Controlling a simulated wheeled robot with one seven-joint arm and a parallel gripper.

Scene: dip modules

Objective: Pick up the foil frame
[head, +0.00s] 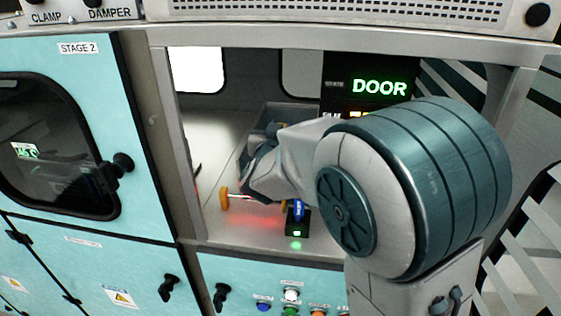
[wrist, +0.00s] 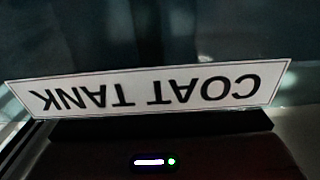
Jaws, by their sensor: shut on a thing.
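What looks like the foil frame (head: 238,196) is a thin pale bar with an orange end piece at the left, inside the open bay in the head view. A second orange patch shows to its right, partly behind my arm. My gripper (head: 250,193) is at this bar and shut on it, low over the bay floor. Its fingertips are mostly hidden by my wrist, and the grip itself is hard to make out. Neither fingers nor frame can be made out in the wrist view.
A black block (head: 297,222) with a green light and blue part stands right of the bar. An upside-down COAT TANK label (wrist: 160,92) fills the wrist view. A DOOR display (head: 378,88) is behind my arm. The bay's left floor (head: 212,140) looks clear.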

